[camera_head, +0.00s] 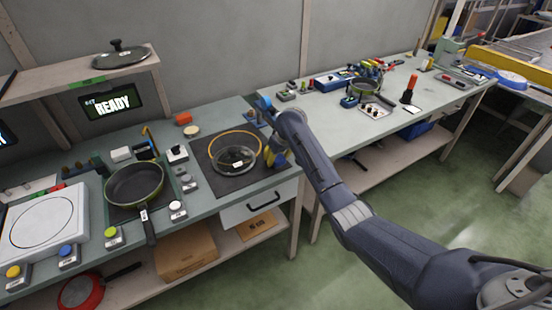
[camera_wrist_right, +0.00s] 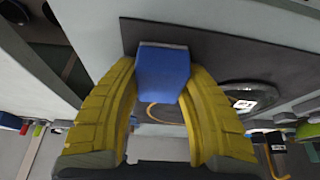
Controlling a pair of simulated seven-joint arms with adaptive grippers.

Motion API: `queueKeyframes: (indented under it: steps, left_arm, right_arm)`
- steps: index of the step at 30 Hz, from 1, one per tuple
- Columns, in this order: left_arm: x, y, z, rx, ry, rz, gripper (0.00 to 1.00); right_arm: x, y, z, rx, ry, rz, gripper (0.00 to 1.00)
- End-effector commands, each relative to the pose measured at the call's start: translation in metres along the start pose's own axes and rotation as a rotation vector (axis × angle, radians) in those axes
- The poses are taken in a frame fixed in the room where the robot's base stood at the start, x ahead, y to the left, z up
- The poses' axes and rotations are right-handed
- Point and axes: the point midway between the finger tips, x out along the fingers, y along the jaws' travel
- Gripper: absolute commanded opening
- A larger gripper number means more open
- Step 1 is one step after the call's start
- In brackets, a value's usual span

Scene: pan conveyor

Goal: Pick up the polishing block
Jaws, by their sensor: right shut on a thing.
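The polishing block, a plain blue block (camera_wrist_right: 162,72), sits between the two yellow fingers of my right gripper (camera_wrist_right: 160,90) in the right wrist view. The fingers press on its two sides, so the gripper is shut on it. In the head view my right gripper (camera_head: 276,157) shows small at the right edge of a dark mat (camera_head: 222,184), beside a glass lid (camera_head: 234,160). The block is hard to make out there, and I cannot tell whether it touches the surface. My left gripper is not in view.
A frying pan (camera_head: 134,184) stands left of the mat, with labelled buttons around it and a white round-marked plate (camera_head: 42,222) farther left. A yellow ring lies around the lid. A second bench (camera_head: 430,112) at the right holds a pan and small tools.

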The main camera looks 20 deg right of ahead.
Motion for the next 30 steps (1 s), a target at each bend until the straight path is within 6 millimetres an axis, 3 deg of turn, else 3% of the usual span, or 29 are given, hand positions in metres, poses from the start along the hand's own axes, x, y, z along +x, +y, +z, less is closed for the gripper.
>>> queueKeyframes:
  steps: [5, 11, 24, 30]
  left_arm:
    - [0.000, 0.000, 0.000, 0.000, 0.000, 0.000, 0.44]
    - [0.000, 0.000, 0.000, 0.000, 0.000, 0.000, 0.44]
    - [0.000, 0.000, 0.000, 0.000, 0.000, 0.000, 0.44]
    - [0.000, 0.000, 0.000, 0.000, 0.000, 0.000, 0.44]
  right_arm:
    - [-0.008, 0.000, -0.004, -0.001, 0.002, -0.001, 0.12]
    - [-0.032, 0.000, -0.015, -0.001, 0.005, -0.001, 0.12]
    - [-0.124, -0.001, -0.053, -0.001, 0.005, -0.001, 0.12]
    - [-0.157, 0.000, -0.066, -0.002, 0.003, 0.000, 0.12]
